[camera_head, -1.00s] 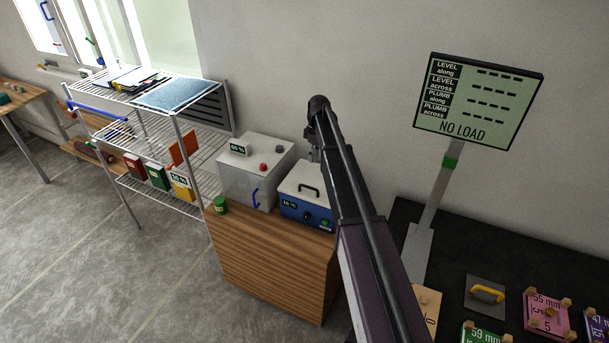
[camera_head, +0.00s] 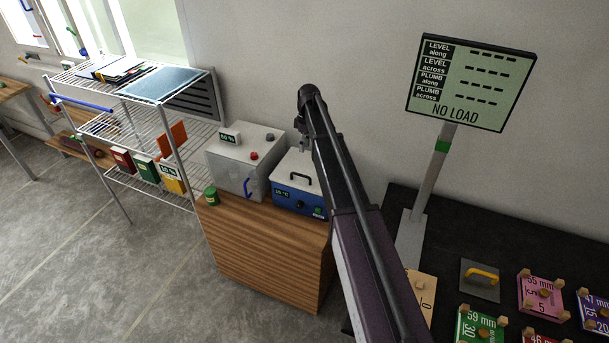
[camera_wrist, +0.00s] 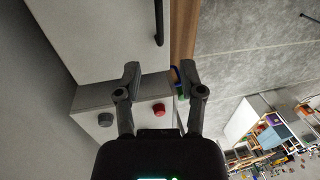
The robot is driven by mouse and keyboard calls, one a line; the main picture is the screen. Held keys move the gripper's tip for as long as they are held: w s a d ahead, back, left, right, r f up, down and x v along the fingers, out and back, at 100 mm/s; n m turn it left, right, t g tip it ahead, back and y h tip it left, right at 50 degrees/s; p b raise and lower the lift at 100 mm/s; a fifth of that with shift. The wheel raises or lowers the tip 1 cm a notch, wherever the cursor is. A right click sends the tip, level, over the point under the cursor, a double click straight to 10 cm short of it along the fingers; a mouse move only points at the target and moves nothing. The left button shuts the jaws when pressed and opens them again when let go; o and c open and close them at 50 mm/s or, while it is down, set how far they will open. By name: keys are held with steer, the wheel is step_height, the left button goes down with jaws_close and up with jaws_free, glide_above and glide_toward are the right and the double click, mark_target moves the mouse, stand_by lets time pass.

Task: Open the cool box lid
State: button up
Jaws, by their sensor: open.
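The cool box (camera_head: 297,201) is a blue box with a white lid (camera_head: 284,169) and a black handle (camera_head: 301,180) on the lid. It stands on a wooden cabinet, and its lid is shut. In the wrist view the white lid (camera_wrist: 98,38) fills the upper left, with the black handle (camera_wrist: 158,24) at its right edge. My gripper (camera_wrist: 160,71) is open, and nothing shows between its fingers. Its fingertips appear below the handle in that view, apart from it. In the head view my arm partly hides the lid's right side.
A grey box (camera_head: 228,165) with a red and a grey knob stands left of the cool box. A green tin (camera_head: 211,196) sits at the wooden cabinet's (camera_head: 262,250) front left. A wire shelf (camera_head: 185,150) is further left. A dark table (camera_head: 500,235) is right.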

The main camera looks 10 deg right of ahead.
steer(key=b, duration=1.1)
glide_above(302, 172)
steer(key=s, duration=0.5)
steer(key=shift+s+a+f, duration=0.1)
steer(key=shift+a+f, duration=0.05)
steer(key=shift+f, duration=1.75)
steer(key=shift+s+a+f, duration=0.1)
steer(key=shift+f, duration=1.85)
steer(key=shift+a+f, duration=0.15)
steer(key=shift+f, duration=1.75)
steer(key=shift+c, duration=0.2)
